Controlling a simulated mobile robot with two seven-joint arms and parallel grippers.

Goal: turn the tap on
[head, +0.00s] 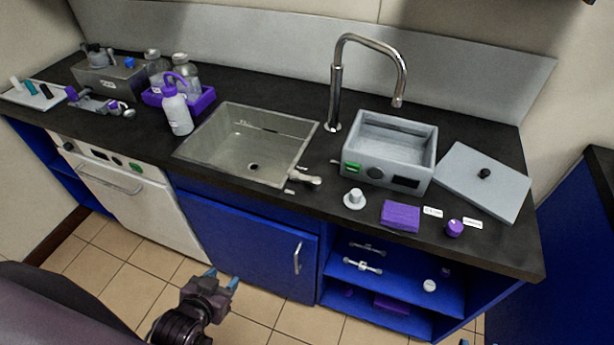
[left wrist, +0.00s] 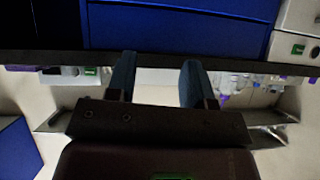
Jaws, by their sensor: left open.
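The chrome tap (head: 335,97) stands upright behind the right end of the sink (head: 216,155), and its curved spout hangs to the right, over the grey bath. A small metal fitting (head: 305,178) lies at the sink's front right corner; I cannot tell whether it is the tap's handle. My left gripper (head: 222,278) is low in front of the blue cabinet door, well below and away from the tap. Its two blue fingers are apart and empty in the left wrist view (left wrist: 157,72). Small bluish tips at the bottom edge may be my right gripper (head: 477,342).
A grey water bath (head: 387,178) stands right of the tap, with its lid (head: 484,180) beside it. A white wash bottle (head: 176,110) and a purple rack (head: 203,101) are left of the sink. The dark worktop edge (head: 430,245) lies above open shelves.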

